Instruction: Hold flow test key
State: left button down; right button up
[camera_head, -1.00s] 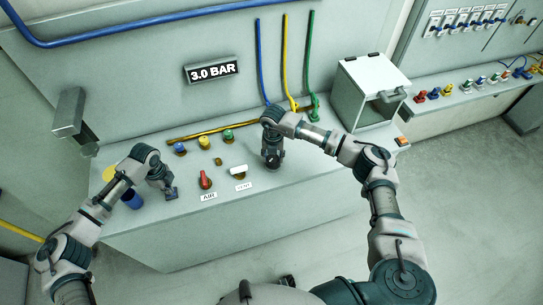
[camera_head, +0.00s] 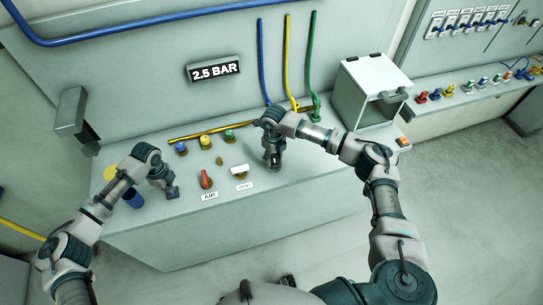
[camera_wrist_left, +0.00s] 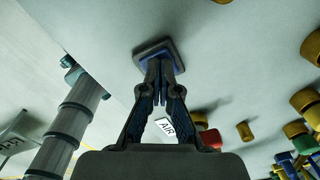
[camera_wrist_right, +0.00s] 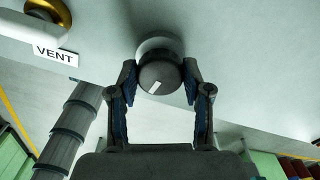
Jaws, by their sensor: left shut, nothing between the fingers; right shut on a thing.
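A dark square key (camera_wrist_left: 158,54) with a bluish edge sits on the panel in the left wrist view. It also shows in the head view (camera_head: 172,192) at the panel's left front. My left gripper (camera_head: 168,184) is shut with nothing between its fingers. Its fingertips (camera_wrist_left: 161,88) point onto the key and appear to touch it; how far the key is pressed is hidden. My right gripper (camera_head: 272,158) is shut on a round dark knob (camera_wrist_right: 160,76) with a white mark. The wall display (camera_head: 214,71) reads 2.5 BAR.
Between the grippers stand a red AIR handle (camera_head: 206,180) and a white VENT handle (camera_head: 239,170). Blue, yellow and green fittings (camera_head: 205,142) line the back. An open-fronted box (camera_head: 370,90) stands at the right. A blue cylinder (camera_head: 134,199) is beside my left gripper.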

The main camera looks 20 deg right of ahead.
aim_at(274, 158)
jog(key=shift+n, duration=0.9)
jog(key=o, duration=1.2)
jog(key=shift+c, duration=0.2)
notch_tip(274, 158, up, 12)
jog(key=shift+f, duration=0.1)
dwell(0.8)
